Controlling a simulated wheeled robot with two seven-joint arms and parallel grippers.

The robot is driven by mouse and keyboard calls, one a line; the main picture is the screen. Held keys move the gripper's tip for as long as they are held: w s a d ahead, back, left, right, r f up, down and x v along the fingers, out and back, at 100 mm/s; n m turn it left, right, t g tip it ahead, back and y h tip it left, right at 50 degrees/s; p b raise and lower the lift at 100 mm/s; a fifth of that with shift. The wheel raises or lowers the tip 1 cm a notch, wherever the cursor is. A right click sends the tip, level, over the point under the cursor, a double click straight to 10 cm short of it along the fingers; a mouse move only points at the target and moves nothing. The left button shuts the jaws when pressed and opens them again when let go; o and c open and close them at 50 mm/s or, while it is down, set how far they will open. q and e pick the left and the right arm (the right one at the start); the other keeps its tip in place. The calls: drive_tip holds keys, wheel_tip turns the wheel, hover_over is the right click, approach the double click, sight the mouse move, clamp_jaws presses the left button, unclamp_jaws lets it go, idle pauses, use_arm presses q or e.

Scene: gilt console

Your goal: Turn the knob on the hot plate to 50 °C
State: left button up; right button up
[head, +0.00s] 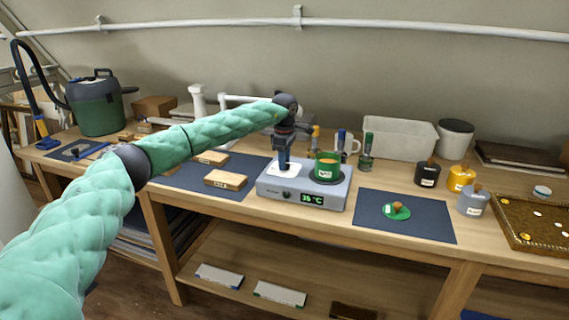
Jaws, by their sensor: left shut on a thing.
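The grey hot plate (272,191) stands on the wooden bench. Its front display (312,199) glows green and seems to read 36 °C. A white dial patch (296,170) lies on the left of its top. My left gripper (283,168) points straight down onto this patch, its jaws shut on what seems to be the knob; the fingers hide the knob and any pointer. A small dark round part (287,194) sits on the front face. A green labelled pot (327,166) stands on the right of the hot plate. My right gripper is out of view.
A dark mat (425,220) with a green lid-like disc (397,211) lies to the right. Black (427,174), yellow (462,178) and grey (473,201) pots stand beyond it. Wooden blocks (226,179) lie left of the hot plate. Bottles and a mug stand behind.

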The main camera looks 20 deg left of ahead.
use_arm(q)
drive_tip(key=m, duration=0.3)
drive_tip(key=shift+r+b, duration=0.1)
drive_tip(key=shift+b, duration=0.25)
drive_tip(key=shift+m, duration=1.4)
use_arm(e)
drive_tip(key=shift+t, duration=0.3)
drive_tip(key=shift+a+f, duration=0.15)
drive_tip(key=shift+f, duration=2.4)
use_arm(q)
drive_tip(key=o, duration=0.9)
drive_tip(key=shift+c, duration=0.2)
drive_tip(key=shift+o, duration=0.7)
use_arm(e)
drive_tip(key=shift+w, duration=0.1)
